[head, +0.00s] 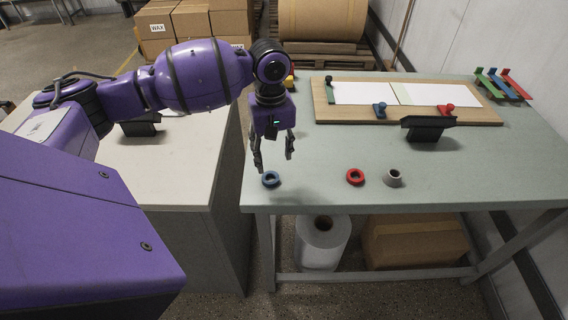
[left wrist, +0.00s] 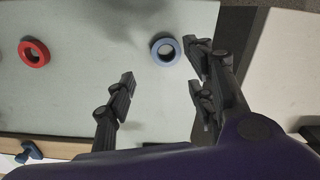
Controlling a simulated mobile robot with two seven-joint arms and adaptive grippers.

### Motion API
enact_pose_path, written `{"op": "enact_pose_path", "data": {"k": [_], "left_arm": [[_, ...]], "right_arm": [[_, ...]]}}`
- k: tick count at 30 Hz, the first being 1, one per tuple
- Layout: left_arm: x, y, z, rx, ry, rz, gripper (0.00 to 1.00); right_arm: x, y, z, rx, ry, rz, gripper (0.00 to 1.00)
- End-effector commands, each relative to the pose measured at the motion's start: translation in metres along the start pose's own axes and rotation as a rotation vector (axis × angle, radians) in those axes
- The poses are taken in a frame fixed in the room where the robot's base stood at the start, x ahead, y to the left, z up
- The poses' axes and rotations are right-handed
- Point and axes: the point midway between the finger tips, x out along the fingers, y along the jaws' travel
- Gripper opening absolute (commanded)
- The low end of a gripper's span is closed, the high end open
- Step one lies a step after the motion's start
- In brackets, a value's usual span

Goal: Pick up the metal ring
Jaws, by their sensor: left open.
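A blue ring (head: 271,184) lies near the table's front left corner. My left gripper (head: 274,162) points down above the table, open and empty, just behind and above the blue ring. In the left wrist view, the open fingers (left wrist: 158,72) are near the blue ring (left wrist: 154,52), with the red ring (left wrist: 33,64) off to the left. My right gripper is not in view.
A wooden board (head: 317,104) with white paper sheets and blue and red knobs lies at the back. A black stand (head: 428,130) is in front of it. Coloured tools (head: 500,84) lie at the back right. A gap separates the table from a pale cabinet (head: 180,178).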

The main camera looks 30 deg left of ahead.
Motion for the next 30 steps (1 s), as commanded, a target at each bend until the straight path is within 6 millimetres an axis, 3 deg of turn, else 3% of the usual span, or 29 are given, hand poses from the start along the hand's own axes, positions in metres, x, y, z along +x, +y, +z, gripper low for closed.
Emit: {"op": "enact_pose_path", "data": {"k": [10, 21, 27, 30], "left_arm": [[0.029, -0.001, 0.0, -0.004, -0.001, -0.004, 0.5], [0.076, -0.002, -0.001, -0.003, 0.0, -0.003, 0.5], [0.076, -0.001, -0.001, -0.003, 0.002, -0.001, 0.5], [0.076, -0.001, -0.001, -0.002, 0.002, -0.001, 0.39]], "right_arm": [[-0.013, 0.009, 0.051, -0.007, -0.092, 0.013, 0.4], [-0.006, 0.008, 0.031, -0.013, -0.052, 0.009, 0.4], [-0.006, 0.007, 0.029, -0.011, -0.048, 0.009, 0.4], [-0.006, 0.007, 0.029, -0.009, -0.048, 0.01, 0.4]]}}
